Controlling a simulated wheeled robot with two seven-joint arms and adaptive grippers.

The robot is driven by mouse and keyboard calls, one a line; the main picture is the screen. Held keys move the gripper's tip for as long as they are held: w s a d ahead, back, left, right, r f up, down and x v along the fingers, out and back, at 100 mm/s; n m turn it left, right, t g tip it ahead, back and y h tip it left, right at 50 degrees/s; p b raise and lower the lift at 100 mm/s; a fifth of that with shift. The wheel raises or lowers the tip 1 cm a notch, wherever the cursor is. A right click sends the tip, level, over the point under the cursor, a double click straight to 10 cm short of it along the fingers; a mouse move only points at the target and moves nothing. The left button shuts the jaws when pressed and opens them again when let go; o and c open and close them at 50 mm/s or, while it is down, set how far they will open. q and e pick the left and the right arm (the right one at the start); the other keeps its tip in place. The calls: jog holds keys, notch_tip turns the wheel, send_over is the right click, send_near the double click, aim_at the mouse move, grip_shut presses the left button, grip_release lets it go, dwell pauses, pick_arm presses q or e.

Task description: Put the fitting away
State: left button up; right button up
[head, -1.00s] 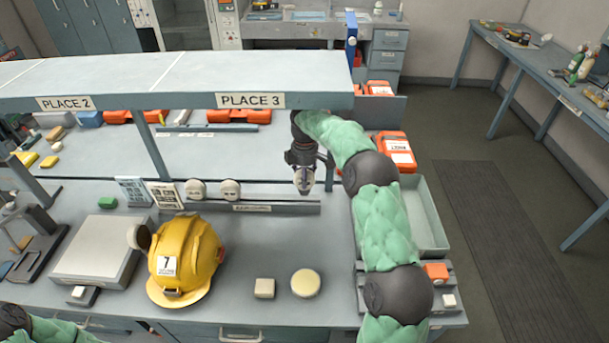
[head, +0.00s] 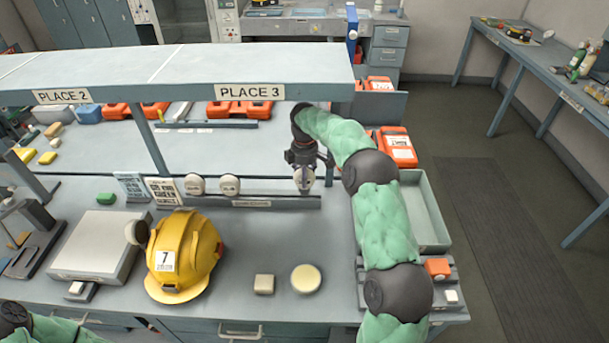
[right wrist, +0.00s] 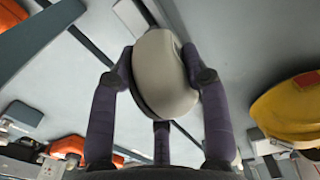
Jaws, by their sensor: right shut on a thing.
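My right gripper (head: 304,181) is shut on a round off-white fitting (right wrist: 165,75) with a dark rim. In the head view the gripper hangs at the right end of the long grey rail (head: 275,203). I cannot tell whether the held fitting touches the rail. Two similar round fittings (head: 194,185) (head: 229,185) stand upright along the rail to the left. Only part of my left arm shows at the lower left; its gripper is out of view.
A yellow helmet (head: 184,254) stands on the bench, with a small beige block (head: 264,284) and a cream disc (head: 306,278) to its right. The overhead shelf (head: 190,75) spans the back. An open grey tray (head: 428,215) lies right of my arm.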

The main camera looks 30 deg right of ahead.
jog(key=shift+p, duration=0.95)
dwell(1.1)
jog(key=shift+f+b, duration=0.55)
jog(key=shift+f, duration=1.3)
jog(key=o, duration=1.2)
jog(key=shift+c, duration=0.2)
notch_tip(320, 180, up, 8)
jog(key=shift+f, duration=0.25)
